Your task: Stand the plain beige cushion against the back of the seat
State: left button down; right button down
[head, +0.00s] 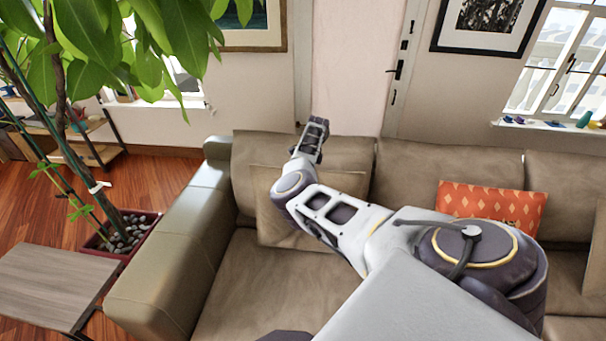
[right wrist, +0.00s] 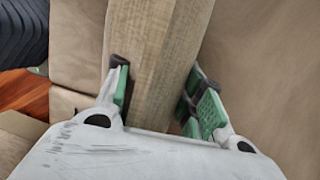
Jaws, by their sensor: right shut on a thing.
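The plain beige cushion (head: 270,225) is at the left end of the sofa, upright or leaning slightly near the seat back (head: 345,155). My right arm crosses in front of it and hides part of it. In the right wrist view, my right gripper (right wrist: 160,92) has its green-padded fingers on both sides of the cushion's edge (right wrist: 155,45) and is shut on it. In the head view, I cannot make out the right fingertips. I cannot tell whether the cushion touches the seat back. My left gripper is not in view.
An orange patterned cushion (head: 490,205) leans on the sofa back to the right. The sofa's left armrest (head: 165,255) is beside the beige cushion. The front of the left seat (head: 250,290) is clear. A potted plant (head: 125,235) and a small table (head: 50,285) stand left.

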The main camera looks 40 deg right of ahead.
jog(key=c, duration=0.8)
grip_release()
jog(key=shift+d+r, duration=0.15)
jog(key=shift+r, duration=0.5)
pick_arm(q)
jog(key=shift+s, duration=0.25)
pick_arm(e)
jog(key=v, duration=1)
jog(key=shift+r, duration=0.35)
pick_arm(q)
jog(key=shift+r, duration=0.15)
pick_arm(e)
jog(key=shift+s+d+r, duration=0.1)
jog(key=shift+r, duration=0.05)
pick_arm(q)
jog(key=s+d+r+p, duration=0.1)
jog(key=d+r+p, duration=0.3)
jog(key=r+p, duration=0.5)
pick_arm(e)
notch_tip(320, 180, up, 9)
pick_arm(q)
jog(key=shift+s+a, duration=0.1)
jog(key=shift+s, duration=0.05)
pick_arm(e)
jog(key=shift+r, duration=0.1)
